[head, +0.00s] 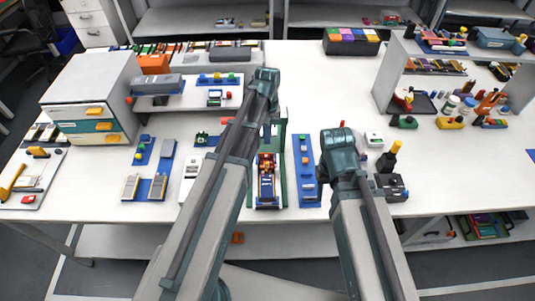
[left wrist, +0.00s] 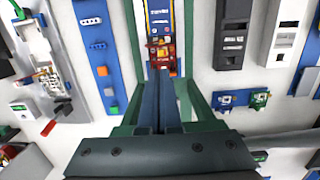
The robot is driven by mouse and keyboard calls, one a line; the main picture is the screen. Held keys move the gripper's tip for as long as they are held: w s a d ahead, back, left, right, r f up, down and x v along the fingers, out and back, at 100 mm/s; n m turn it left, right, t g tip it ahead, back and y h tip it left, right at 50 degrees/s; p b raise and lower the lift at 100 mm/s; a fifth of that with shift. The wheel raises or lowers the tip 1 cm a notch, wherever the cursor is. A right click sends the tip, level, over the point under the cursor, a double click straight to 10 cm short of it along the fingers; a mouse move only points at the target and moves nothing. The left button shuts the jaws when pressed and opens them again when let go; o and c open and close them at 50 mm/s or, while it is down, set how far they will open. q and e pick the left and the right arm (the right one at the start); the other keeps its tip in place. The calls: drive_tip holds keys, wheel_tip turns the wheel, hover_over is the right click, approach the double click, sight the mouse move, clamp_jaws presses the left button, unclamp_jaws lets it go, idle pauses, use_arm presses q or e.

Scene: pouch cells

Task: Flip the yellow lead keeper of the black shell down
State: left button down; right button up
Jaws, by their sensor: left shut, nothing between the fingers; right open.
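A long blue part with a yellow and red piece at one end lies in a green-edged fixture (head: 284,170) at the middle of the table. In the left wrist view, the yellow and red piece (left wrist: 161,54) is just beyond my fingertips. I cannot make out which part is the black shell or its lead keeper. My left gripper (head: 267,133) is shut and empty, above the far part of the fixture; its closed fingers show in the left wrist view (left wrist: 161,82). My right arm stands right of the fixture; its fingers are hidden behind its own wrist.
A blue strip (head: 304,190) lies right of the fixture. Blue plates with grey parts (head: 158,188) and a drawer cabinet (head: 90,90) are at left. The table behind the right arm has free room.

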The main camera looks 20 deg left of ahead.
sight(268, 163)
use_arm(q)
drive_tip(key=shift+f, duration=0.1)
use_arm(e)
drive_tip(key=shift+f, duration=0.1)
use_arm(q)
drive_tip(key=f+b, duration=0.6)
drive_tip(key=s+f+b, duration=0.1)
drive_tip(key=f+b, duration=0.2)
drive_tip(key=b, duration=0.1)
drive_tip(key=shift+d+f, duration=0.2)
drive_tip(key=shift+f, duration=0.2)
use_arm(e)
wheel_tip(268, 163, down, 10)
use_arm(q)
drive_tip(key=shift+s+r, duration=0.1)
drive_tip(key=shift+s, duration=0.2)
use_arm(e)
drive_tip(key=shift+r, duration=0.2)
use_arm(q)
drive_tip(key=shift+s+d+t+y, duration=0.15)
drive_tip(key=shift+s+t+y, duration=0.15)
drive_tip(key=shift+t, duration=0.7)
